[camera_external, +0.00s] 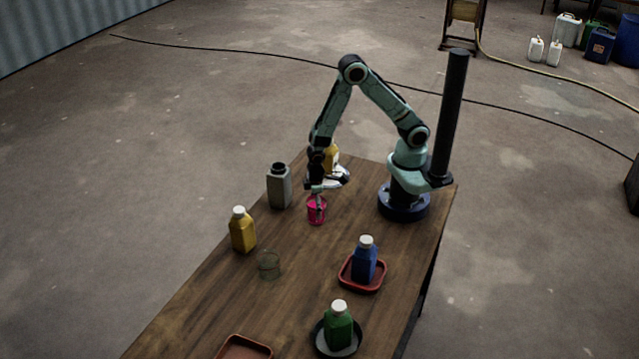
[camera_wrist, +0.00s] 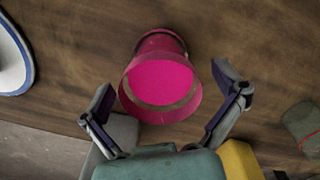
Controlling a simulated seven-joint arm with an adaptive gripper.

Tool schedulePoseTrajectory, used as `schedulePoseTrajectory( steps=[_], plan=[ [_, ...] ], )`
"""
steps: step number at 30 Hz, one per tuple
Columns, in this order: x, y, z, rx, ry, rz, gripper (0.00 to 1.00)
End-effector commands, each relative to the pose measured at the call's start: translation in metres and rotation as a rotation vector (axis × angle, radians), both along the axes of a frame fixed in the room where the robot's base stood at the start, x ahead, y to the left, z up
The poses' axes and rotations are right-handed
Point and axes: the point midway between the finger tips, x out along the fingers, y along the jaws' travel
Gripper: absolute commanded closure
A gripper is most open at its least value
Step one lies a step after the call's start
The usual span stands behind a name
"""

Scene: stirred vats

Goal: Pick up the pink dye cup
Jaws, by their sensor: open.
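The pink dye cup (camera_external: 312,214) stands upright on the wooden table, in front of my base. My gripper (camera_external: 318,199) points down at it from above, with the fingers at the cup's rim. In the wrist view the cup (camera_wrist: 160,88) shows its open top with bright pink inside. There my gripper (camera_wrist: 165,82) is open, with one finger on each side of the cup. The fingers look apart from the wall; I cannot tell whether either touches it.
A grey bottle (camera_external: 279,188) stands left of the cup. A yellow bottle (camera_external: 243,232) and clear glass (camera_external: 269,266) are nearer the camera. A blue bottle (camera_external: 364,262) sits on a red tray (camera_external: 349,281), and a green bottle (camera_external: 338,328) on a dark dish.

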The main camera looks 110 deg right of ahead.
Motion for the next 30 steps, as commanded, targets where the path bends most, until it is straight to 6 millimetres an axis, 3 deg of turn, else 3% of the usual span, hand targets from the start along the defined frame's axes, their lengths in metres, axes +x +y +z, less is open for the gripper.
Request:
schedulePoseTrajectory(
  steps=[10, 11, 17, 18, 30],
  plan=[
    [0.0002, 0.0002, -0.0083, 0.001, -0.002, 0.0, 0.05],
    [0.0002, 0.0002, -0.0083, 0.001, -0.002, 0.0, 0.11],
    [0.0002, 0.0001, -0.0081, 0.001, -0.001, 0.0, 0.73],
    [0.0001, 0.0001, -0.0082, 0.001, -0.001, 0.0, 0.77],
    [0.0011, 0.0, -0.0005, 0.0, -0.005, 0.0, 0.77]
  ],
)
